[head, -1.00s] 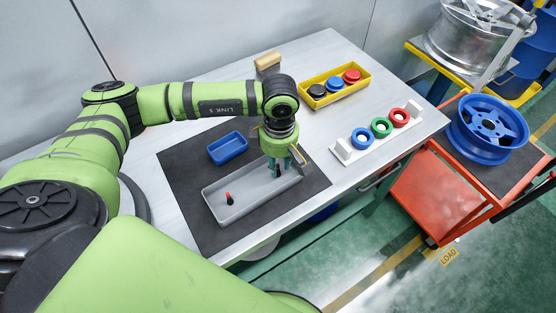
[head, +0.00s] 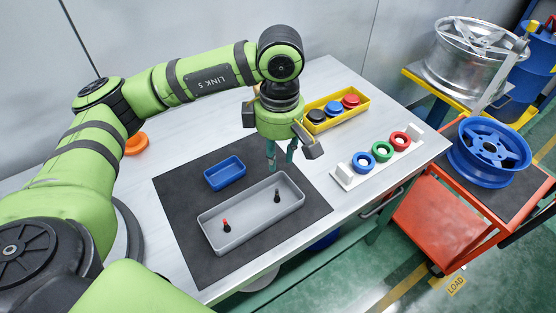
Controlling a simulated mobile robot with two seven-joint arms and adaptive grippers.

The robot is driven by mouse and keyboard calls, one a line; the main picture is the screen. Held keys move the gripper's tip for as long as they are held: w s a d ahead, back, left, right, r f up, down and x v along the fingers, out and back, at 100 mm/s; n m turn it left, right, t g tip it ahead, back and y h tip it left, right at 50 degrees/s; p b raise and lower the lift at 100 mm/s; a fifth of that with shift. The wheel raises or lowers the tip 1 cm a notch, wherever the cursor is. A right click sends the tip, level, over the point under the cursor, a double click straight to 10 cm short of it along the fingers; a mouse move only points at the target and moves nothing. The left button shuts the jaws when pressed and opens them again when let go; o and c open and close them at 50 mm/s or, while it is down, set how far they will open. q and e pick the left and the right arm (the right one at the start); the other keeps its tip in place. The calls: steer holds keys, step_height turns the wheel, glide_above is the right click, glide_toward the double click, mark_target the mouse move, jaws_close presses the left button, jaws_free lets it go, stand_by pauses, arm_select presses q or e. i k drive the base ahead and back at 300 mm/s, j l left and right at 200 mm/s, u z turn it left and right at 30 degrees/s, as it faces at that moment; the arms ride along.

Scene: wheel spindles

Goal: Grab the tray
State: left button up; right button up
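A grey tray (head: 250,238) lies on a black mat on the table. A red-and-black piece (head: 225,225) stands in its left part and a small black piece (head: 277,196) in its right part. My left gripper (head: 281,163) hangs above the tray's far right end, fingers pointing down and apart, with nothing between them. The fingertips hide a little of the mat behind the tray. My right gripper is not in view.
A blue tray (head: 226,172) sits behind the grey one. A yellow tray (head: 318,129) with coloured parts and a white rack (head: 345,179) with coloured rings are at right. An orange ring (head: 135,143) lies at left. A red cart (head: 440,213) carries a blue wheel (head: 488,150).

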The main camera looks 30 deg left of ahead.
mark_target(249, 213)
steer(key=u, duration=1)
steer(key=i+l+u, duration=0.1)
steer(key=l+u, duration=0.25)
steer(key=l, duration=0.2)
steer(key=l+u, duration=0.35)
steer(key=l, duration=0.25)
steer(key=l+u, duration=0.35)
steer(key=l, duration=0.2)
steer(key=k, duration=0.05)
